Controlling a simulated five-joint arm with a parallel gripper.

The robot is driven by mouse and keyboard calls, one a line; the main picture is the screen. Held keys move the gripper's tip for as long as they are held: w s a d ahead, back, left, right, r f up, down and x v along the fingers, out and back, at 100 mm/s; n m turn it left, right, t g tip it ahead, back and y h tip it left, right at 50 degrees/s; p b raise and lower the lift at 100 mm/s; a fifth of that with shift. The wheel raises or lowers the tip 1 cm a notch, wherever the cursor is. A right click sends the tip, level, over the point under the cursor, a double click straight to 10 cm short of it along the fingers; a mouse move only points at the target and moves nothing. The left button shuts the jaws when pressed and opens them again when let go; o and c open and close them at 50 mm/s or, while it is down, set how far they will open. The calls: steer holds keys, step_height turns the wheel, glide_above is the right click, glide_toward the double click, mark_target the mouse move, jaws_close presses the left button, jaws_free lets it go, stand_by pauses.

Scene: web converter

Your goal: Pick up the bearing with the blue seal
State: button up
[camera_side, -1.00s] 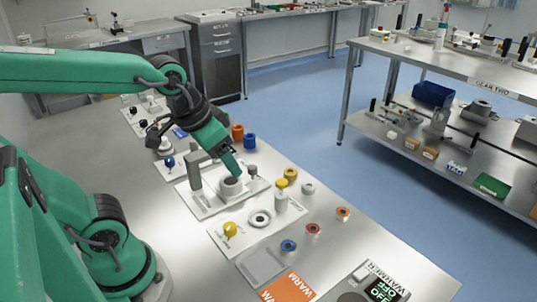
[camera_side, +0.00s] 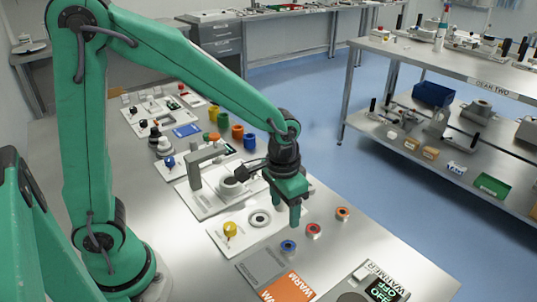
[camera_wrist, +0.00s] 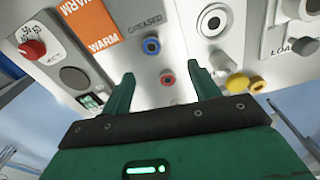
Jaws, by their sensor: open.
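The bearing with the blue seal (camera_side: 288,246) lies flat on the steel table, beside the corner of the grey greased plate. It also shows in the wrist view (camera_wrist: 152,45), above the gap between my fingers. A bearing with a red seal (camera_side: 313,229) lies behind it to the right; in the wrist view it (camera_wrist: 167,78) appears between my fingertips. A bearing with an orange seal (camera_side: 343,213) is farther right. My gripper (camera_side: 295,217) is open and empty, pointing down above the table, just behind the blue-sealed bearing in the side view.
The greased plate (camera_side: 250,262), orange warm mat (camera_side: 290,286) and warmer (camera_side: 350,297) are at the front. A yellow knob (camera_side: 230,229) and pale ring (camera_side: 260,218) stand on a white plate to the left. A fixture with a grey post (camera_side: 193,175) stands behind. Bare table lies right of the bearings.

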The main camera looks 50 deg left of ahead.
mark_target(289, 246)
steer(key=shift+w+d+f+g, duration=0.15)
steer(key=shift+d+f, duration=0.25)
steer(key=shift+f, duration=0.4)
steer(key=shift+w+d+f+g, duration=0.15)
steer(key=shift+d+f, duration=0.25)
steer(key=shift+f, duration=0.35)
steer(key=shift+s+f, duration=0.2)
steer(key=shift+f, duration=3.7)
steer(key=shift+d, duration=0.1)
steer(key=c, duration=1.1)
steer(key=shift+r, duration=0.15)
